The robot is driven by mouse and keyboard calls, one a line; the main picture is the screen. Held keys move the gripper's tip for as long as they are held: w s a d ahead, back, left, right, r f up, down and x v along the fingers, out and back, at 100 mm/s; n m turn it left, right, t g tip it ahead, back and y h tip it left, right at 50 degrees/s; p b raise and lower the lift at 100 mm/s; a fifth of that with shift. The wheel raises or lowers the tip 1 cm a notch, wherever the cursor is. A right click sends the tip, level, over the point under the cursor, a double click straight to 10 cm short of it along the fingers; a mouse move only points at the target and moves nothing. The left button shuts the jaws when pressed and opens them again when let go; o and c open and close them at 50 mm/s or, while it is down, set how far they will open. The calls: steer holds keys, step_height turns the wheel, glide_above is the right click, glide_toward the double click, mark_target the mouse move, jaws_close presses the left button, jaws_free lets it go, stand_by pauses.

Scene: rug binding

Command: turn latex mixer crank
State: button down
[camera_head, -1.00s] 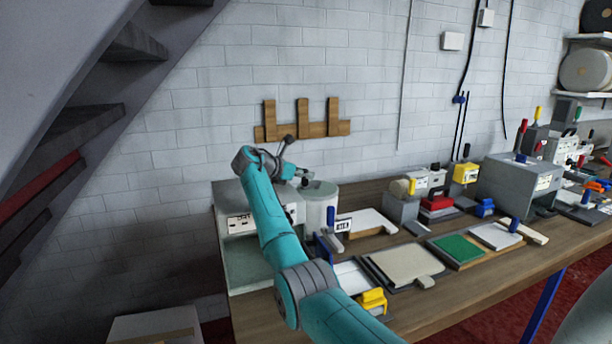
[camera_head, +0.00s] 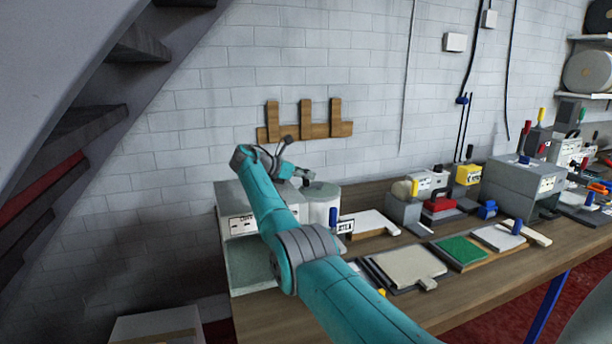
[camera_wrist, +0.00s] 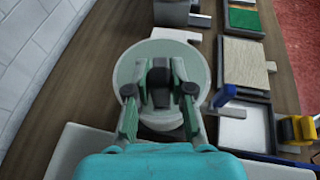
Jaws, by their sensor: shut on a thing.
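The latex mixer is a pale, round drum (camera_head: 320,208) at the left end of the bench, beside a grey box. The drum's pale green round top (camera_wrist: 140,62) lies below my gripper in the wrist view. My gripper (camera_wrist: 160,70) has its two green fingers shut on a dark upright crank handle (camera_wrist: 159,92) above this top. In the head view my gripper (camera_head: 302,174) is small over the drum, and the handle is hard to make out. The crank's arm is mostly hidden beneath the fingers.
The grey box (camera_head: 236,196) adjoins the drum at left. A label plate (camera_head: 345,226) and a blue upright handle (camera_head: 333,218) stand at its right. Trays and a green pad (camera_head: 460,249) lie farther right. The brick wall (camera_head: 370,150) is close behind.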

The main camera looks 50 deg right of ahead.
steer(key=c, duration=1)
jaws_free()
steer(key=v, duration=1.2)
steer(key=shift+c, duration=0.3)
